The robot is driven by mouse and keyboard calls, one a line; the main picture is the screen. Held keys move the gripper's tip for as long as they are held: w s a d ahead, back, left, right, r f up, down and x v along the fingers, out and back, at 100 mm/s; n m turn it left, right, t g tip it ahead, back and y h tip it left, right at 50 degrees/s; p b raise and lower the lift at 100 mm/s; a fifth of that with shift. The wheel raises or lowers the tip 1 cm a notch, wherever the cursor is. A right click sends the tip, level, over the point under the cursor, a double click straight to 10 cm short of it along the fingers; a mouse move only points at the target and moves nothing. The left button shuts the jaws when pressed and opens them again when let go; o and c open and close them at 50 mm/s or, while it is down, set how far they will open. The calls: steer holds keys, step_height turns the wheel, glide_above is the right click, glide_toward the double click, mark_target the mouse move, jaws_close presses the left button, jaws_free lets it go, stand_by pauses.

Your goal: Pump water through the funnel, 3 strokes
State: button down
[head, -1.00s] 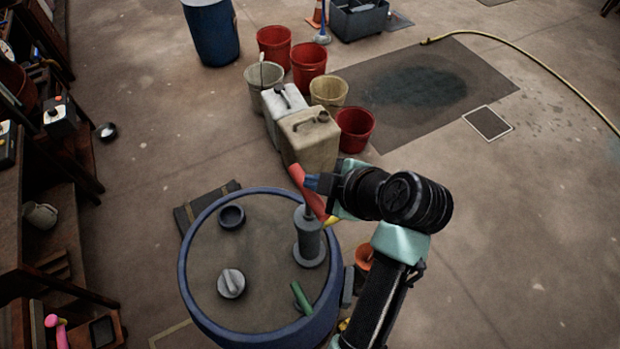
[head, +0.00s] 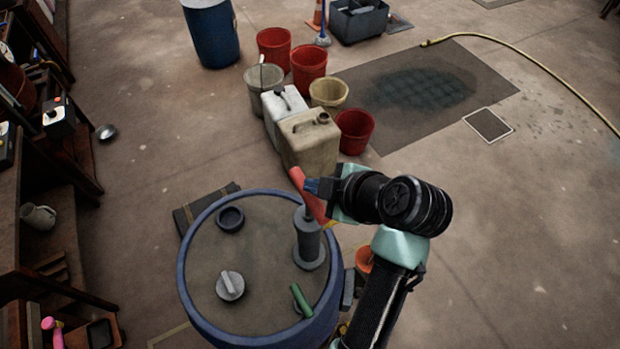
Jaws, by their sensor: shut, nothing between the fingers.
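A grey hand pump (head: 308,242) stands upright on the right side of a blue-rimmed drum's lid (head: 262,228). Its slanted red handle (head: 297,180) sits on a short rod just above the pump body. My gripper (head: 311,185), with bluish fingertips, is shut at the right side of the handle and overlaps it in view; I cannot tell whether they touch. An orange rounded piece (head: 364,257), possibly the funnel, shows partly beside the drum, partly hidden by my arm. No water is visible.
The lid also holds a dark ring-shaped cap (head: 230,219), a grey knobbed cap (head: 230,286) and a green handle (head: 301,300). Jerrycans (head: 310,145) and several buckets stand behind the drum. Shelving (head: 30,200) lines the left. The floor at right is mostly clear.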

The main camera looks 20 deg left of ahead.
mark_target(320, 202)
steer(key=shift+s+f+b, duration=0.1)
steer(key=shift+f+b, duration=1.9)
steer(key=shift+f, duration=0.5)
stand_by(1.2)
steer(key=shift+r, duration=0.1)
steer(key=shift+r+p, duration=2.55)
steer(key=shift+r, duration=1.1)
step_height(320, 202, up, 6)
steer(key=p, duration=0.4)
